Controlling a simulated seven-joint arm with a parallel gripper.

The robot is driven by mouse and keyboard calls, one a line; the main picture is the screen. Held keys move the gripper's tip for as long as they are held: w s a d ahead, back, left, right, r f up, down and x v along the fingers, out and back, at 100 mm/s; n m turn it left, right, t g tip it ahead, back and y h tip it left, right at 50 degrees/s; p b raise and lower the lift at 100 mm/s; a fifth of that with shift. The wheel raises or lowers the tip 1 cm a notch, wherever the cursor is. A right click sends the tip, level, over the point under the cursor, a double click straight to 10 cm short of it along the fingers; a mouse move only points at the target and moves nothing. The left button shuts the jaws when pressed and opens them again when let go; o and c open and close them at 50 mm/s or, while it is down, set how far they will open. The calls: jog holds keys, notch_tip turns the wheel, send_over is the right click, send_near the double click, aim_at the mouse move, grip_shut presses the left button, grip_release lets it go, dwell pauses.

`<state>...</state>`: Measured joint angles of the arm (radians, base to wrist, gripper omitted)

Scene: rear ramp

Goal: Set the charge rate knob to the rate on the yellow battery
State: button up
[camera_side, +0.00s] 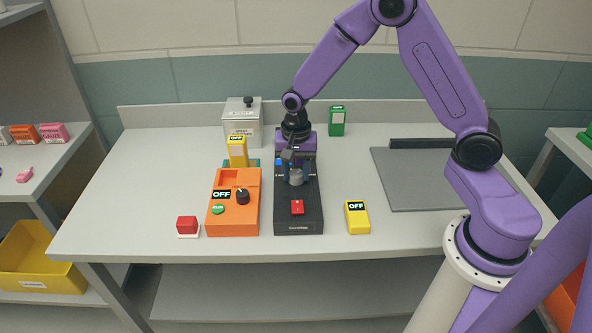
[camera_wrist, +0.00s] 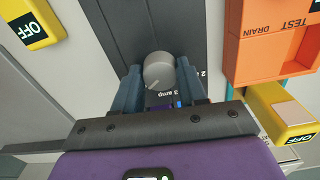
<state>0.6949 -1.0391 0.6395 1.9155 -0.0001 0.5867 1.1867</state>
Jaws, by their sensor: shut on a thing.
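The grey charge rate knob (camera_wrist: 159,72) sits on the dark charger (camera_side: 284,217) and stands between the two blue fingers of my gripper (camera_wrist: 160,88), which is shut on it. A pale line on the knob points to lower left in the wrist view. Beside it the print "3 amp" shows, and a "2" is partly hidden by a finger. In the side view my gripper (camera_side: 295,170) is at the charger's middle. One yellow battery (camera_side: 357,222) lies right of the charger, marked OFF. Another yellow unit (camera_side: 237,158), marked OFF, stands behind the orange tester. No rate is legible on either.
The orange tester (camera_side: 248,222) with a black dial is just left of the charger. A red switch (camera_side: 297,207) is on the charger's front. A red button (camera_side: 187,225), a grey-white box (camera_side: 236,118), a green battery (camera_side: 337,121) and a grey mat (camera_side: 425,195) are around.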

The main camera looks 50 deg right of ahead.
aim_at(296, 174)
jog(key=n, duration=0.5)
jog(key=shift+n, duration=0.4)
jog(key=n, duration=1.1)
jog(key=shift+w+n, duration=0.1)
jog(key=shift+n, duration=0.3)
jog(key=n, duration=0.5)
jog(key=shift+n, duration=0.4)
jog(key=o, duration=1.1)
jog(key=shift+c, duration=0.2)
jog(key=shift+r, duration=0.1)
notch_tip(296, 174, up, 17)
jog(key=shift+r, duration=0.15)
